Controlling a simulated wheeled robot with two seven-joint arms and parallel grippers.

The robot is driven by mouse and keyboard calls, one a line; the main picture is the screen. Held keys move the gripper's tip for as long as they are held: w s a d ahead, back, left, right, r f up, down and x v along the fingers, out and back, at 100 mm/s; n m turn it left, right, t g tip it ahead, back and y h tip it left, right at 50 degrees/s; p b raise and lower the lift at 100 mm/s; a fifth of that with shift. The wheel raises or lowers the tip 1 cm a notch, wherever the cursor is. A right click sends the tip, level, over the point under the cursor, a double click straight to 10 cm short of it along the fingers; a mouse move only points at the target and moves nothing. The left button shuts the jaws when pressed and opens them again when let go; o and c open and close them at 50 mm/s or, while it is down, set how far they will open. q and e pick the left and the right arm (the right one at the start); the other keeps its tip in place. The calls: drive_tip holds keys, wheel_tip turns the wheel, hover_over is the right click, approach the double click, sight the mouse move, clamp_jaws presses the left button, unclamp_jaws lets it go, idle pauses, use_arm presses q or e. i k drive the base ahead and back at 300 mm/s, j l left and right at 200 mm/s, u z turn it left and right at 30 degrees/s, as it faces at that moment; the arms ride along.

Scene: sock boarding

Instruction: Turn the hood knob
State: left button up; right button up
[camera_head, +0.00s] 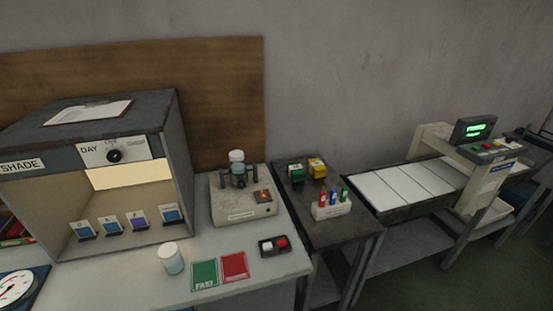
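The hood is a grey shade cabinet (178,140) at the left, with a label reading SHADE on its front. Its black round knob (114,156) sits on a pale plate on the front panel. The word DAY is printed at the left of the plate; the other markings are too small to read surely. A bright strip (130,175) shows below the plate. Neither of my grippers is in view, and nothing touches the knob.
Several blue and purple sample cards (138,219) stand inside the hood. A white-lidded jar (171,258), green card (205,275) and red card (234,266) lie in front. A beige device (240,206) stands right of the hood. A conveyor (410,185) is further right.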

sight(114, 157)
drive_tip(key=u, duration=1.65)
